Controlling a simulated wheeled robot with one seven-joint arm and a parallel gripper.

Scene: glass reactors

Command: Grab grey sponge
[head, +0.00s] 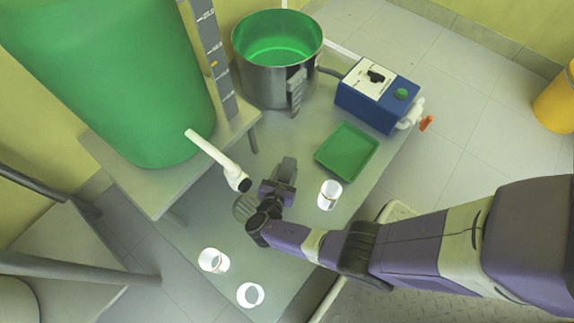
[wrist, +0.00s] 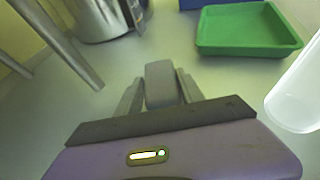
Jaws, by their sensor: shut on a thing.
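The grey sponge (wrist: 160,84) is a small block between the two fingers of my gripper (wrist: 159,97) in the wrist view. It also shows in the head view (head: 287,168), sticking out past the fingertips of my gripper (head: 280,184). My gripper is shut on the sponge, over the grey table (head: 205,230), left of the green tray. The fingers hide part of the sponge's sides. I cannot tell whether the sponge touches the table.
The green tray (head: 347,152) and a white cup (head: 329,195) are right of my gripper. A white spout (head: 217,158) from the green tank (head: 110,80) reaches close on the left. A steel pot (head: 275,75) and blue box (head: 376,97) stand behind. Two white cups (head: 214,260) are in front.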

